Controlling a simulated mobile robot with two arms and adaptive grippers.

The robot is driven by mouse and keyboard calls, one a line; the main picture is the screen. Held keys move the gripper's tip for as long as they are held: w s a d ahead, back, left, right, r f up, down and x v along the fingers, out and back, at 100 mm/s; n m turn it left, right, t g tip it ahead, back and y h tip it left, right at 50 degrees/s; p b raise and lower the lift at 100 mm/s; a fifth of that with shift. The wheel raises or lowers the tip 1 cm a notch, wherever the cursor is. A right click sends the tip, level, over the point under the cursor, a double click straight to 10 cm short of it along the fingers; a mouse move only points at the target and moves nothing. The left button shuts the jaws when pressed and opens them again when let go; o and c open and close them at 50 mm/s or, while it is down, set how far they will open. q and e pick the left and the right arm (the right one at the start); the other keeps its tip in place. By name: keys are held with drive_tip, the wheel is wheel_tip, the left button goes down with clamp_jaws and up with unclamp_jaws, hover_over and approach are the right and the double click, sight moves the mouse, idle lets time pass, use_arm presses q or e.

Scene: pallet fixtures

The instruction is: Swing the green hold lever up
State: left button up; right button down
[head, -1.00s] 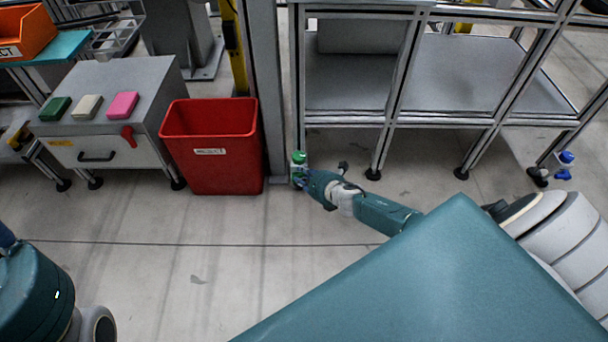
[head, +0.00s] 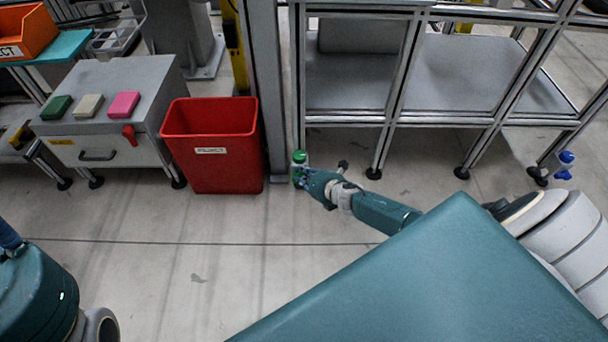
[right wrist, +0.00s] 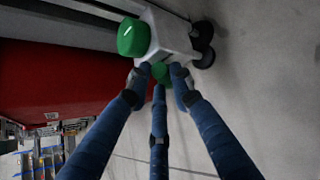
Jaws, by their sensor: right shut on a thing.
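A small pale fixture stands on the floor at the foot of the grey post. Its round green cap (head: 299,157) shows in the head view and, larger, in the right wrist view (right wrist: 133,37). Below the cap, the green hold lever (right wrist: 160,72) sticks out from the pale block (right wrist: 170,38). My right gripper (head: 298,176) is at the fixture, low near the floor. In the right wrist view its three blue fingers (right wrist: 160,82) close around the green lever and partly hide it. My left gripper is outside the frames.
A red bin (head: 212,150) stands just left of the post (head: 265,90). A metal frame with shelves (head: 345,80) rises behind and to the right. A similar blue-knobbed fixture (head: 566,157) is at far right. The floor in front (head: 190,270) is clear.

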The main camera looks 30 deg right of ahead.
drive_tip(key=c, duration=1.8)
unclamp_jaws()
drive_tip(key=shift+a+f, duration=0.15)
drive_tip(key=shift+a, duration=0.1)
drive_tip(key=shift+o, duration=0.7)
drive_tip(key=shift+f, duration=0.1)
drive_tip(key=shift+d, duration=0.1)
drive_tip(key=shift+d, duration=0.1)
drive_tip(key=shift+s+d+r, duration=0.1)
drive_tip(key=shift+s+r, duration=0.3)
drive_tip(key=v, duration=0.7)
drive_tip(key=shift+a, duration=0.25)
